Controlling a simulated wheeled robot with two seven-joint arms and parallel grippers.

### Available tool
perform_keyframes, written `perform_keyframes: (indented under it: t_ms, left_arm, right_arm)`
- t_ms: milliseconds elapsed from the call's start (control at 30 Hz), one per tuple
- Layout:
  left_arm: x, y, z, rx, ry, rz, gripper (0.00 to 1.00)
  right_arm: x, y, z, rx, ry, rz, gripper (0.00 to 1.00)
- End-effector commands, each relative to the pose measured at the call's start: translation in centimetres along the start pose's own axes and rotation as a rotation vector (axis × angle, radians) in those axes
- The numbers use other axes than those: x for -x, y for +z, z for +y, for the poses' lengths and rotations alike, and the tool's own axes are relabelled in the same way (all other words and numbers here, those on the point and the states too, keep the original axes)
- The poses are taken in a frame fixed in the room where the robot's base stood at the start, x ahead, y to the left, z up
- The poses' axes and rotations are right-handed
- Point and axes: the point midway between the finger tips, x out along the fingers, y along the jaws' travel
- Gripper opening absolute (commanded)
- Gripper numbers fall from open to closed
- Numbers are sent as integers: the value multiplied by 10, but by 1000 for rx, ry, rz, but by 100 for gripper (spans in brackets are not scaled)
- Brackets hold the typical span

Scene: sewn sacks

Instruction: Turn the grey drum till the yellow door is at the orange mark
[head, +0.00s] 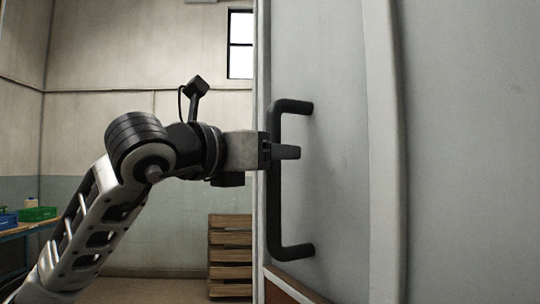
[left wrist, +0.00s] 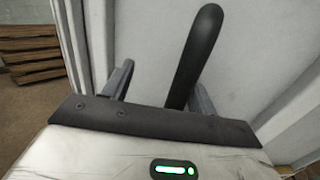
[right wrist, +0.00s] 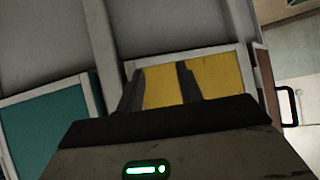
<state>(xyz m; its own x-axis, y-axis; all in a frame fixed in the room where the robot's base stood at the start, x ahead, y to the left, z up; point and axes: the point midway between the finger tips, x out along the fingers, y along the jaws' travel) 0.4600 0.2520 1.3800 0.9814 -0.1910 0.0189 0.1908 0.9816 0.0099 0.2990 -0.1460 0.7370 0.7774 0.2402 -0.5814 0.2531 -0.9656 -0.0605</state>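The grey drum (head: 330,150) fills the right of the head view, with a black upright bar handle (head: 274,190) on it. My left gripper (head: 285,152) is at the handle's upper half. In the left wrist view the handle (left wrist: 200,50) stands between the parted fingers (left wrist: 160,90), nearer the right finger, with a gap on the left. The yellow door (right wrist: 215,77) shows in the right wrist view, in a pale frame low on the drum. My right gripper (right wrist: 160,90) is open and empty before it, outside the head view. I see no orange mark.
A teal door (right wrist: 50,125) is left of the yellow one. A brown panel (right wrist: 265,80) and another black handle (right wrist: 292,105) are to its right. Wooden pallets (head: 230,255) stand behind the drum. A table with a green crate (head: 38,214) is at far left.

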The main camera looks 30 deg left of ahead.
Motion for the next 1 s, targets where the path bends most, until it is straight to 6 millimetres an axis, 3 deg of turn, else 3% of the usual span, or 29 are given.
perform_keyframes:
  t_ms: [33,1000]
  left_arm:
    - [-3,-4,12,5,39,20,39]
    - [1,-5,6,3,24,16,39]
  right_arm:
    - [0,-1,0,0,0,2,36]
    - [-2,-3,-2,-16,0,12,36]
